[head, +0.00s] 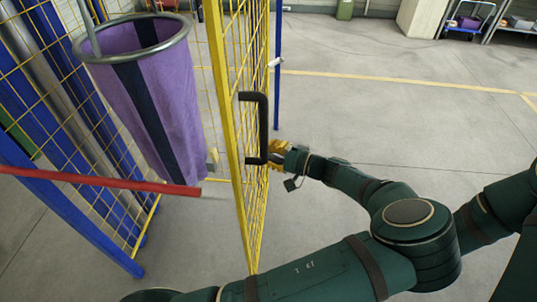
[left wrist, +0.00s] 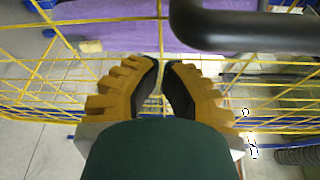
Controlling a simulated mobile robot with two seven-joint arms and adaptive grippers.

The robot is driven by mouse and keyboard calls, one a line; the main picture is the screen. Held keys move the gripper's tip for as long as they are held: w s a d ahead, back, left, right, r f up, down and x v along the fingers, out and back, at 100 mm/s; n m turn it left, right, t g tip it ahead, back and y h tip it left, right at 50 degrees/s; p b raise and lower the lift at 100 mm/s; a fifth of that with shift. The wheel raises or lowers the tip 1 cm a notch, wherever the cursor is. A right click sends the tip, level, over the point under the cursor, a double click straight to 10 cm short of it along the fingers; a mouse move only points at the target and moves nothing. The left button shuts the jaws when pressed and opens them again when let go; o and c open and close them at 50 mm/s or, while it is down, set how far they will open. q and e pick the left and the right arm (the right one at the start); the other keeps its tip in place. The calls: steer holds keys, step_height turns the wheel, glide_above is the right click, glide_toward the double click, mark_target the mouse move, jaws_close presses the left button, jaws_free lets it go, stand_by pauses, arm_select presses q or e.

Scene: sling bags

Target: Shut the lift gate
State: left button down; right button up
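The lift gate (head: 229,100) is a yellow frame with wire mesh, seen nearly edge-on in the head view. It stands swung out from the blue-posted cage on the left. Its black handle (head: 263,125) is on the near part of the gate, and the handle also crosses the upper right of the left wrist view (left wrist: 245,32). My left gripper (head: 276,152) is beside the handle's lower end, close to the mesh. My right gripper is out of view.
A purple sling bag (head: 140,95) hangs from a metal ring left of the gate. A red bar (head: 100,180) runs across the cage opening. A blue post (head: 278,70) stands behind the gate. The floor to the right is open, with carts far back.

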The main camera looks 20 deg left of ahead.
arm_select(q)
steer(key=d, duration=1)
steer(key=shift+r, duration=0.2)
steer(key=shift+w, duration=0.15)
